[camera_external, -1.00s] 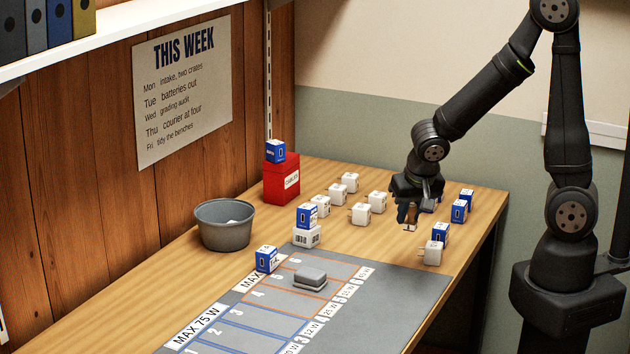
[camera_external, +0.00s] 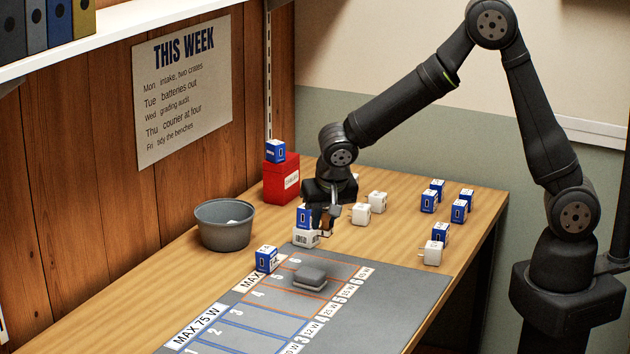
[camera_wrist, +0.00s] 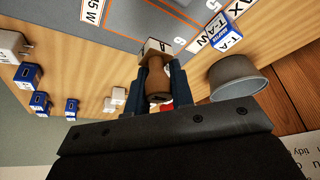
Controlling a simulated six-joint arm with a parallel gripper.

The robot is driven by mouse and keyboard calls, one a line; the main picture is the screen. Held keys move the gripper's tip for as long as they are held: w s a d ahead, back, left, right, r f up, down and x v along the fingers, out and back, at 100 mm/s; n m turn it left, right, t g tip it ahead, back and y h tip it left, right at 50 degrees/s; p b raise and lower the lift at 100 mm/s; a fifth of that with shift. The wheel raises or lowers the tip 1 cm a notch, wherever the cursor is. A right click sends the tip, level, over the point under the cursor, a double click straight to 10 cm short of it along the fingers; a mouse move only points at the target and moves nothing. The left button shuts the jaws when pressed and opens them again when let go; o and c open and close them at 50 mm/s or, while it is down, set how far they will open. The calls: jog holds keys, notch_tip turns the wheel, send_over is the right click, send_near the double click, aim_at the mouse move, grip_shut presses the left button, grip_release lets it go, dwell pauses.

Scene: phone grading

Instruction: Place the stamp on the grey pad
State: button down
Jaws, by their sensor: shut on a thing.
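My gripper (camera_external: 324,222) is shut on the stamp, upright between the fingers. The stamp's brown handle (camera_wrist: 158,82) shows in the wrist view; in the external view the stamp is small and partly hidden by the fingers. The gripper is above the wooden bench, close beside a blue box on a white block, to the back right of the grey pad. The grey pad (camera_external: 309,276) is a small raised block on the dark grey mat (camera_external: 400,290), with nothing on it.
Another blue box (camera_external: 267,259) is at the mat's back-left edge. A grey bin (camera_external: 224,235) and red box (camera_external: 280,182) stand left. White and blue chargers stand at right. The mat's right side is clear.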

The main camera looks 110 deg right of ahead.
jog(key=w+f, duration=0.1)
jog(key=w+a+f, duration=0.2)
jog(key=w, duration=0.1)
jog(key=shift+w+a, duration=0.1)
jog(key=shift+a, duration=0.1)
jog(key=shift+f, duration=1.95)
jog(key=shift+f, duration=0.1)
jog(key=c, duration=1.3)
grip_release()
jog(key=shift+o, duration=0.2)
jog(key=v, duration=1.2)
jog(key=shift+d, duration=0.1)
